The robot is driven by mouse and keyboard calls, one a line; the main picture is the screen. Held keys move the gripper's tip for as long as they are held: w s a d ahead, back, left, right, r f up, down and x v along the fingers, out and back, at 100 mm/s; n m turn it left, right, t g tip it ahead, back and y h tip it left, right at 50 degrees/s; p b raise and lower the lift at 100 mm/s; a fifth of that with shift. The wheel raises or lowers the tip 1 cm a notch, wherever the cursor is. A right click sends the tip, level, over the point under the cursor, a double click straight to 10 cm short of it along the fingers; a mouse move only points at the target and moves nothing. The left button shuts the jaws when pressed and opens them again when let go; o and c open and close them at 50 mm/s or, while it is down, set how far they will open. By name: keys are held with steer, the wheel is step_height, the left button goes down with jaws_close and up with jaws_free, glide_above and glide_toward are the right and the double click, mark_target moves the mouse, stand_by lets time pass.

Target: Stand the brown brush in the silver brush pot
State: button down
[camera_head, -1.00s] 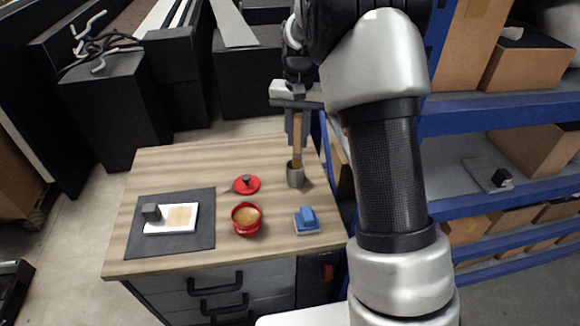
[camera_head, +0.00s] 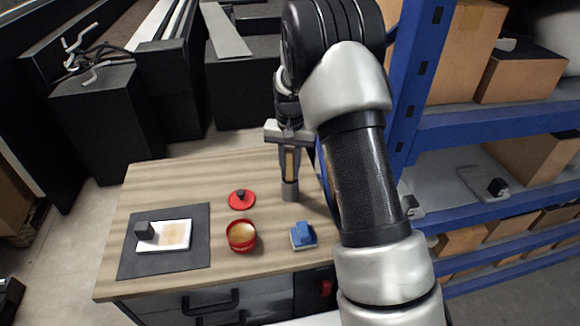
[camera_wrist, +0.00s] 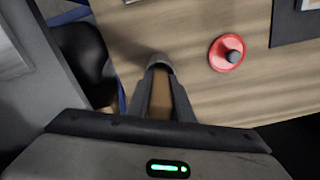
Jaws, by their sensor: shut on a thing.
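The brown brush (camera_head: 289,162) is upright between the fingers of my gripper (camera_head: 290,173), which is shut on it. The silver brush pot (camera_head: 290,191) stands on the right part of the wooden table top, directly below the fingers. The brush's lower end is hidden by the pot's wall and appears to be inside its mouth. In the wrist view the brush (camera_wrist: 161,97) runs between the fingers toward the pot (camera_wrist: 158,61). How deep it reaches cannot be told.
A red lid (camera_head: 241,200) with a dark knob, a red bowl (camera_head: 241,236) and a blue block on a small base (camera_head: 302,235) are left of and in front of the pot. A dark mat (camera_head: 129,257) with a white tray lies at left. Blue shelving (camera_head: 470,126) stands close at right.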

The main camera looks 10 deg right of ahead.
steer(key=c, duration=2)
jaws_free()
steer(key=shift+f, duration=0.15)
steer(key=o, duration=0.4)
steer(key=shift+o, duration=0.2)
steer(key=shift+r, duration=0.2)
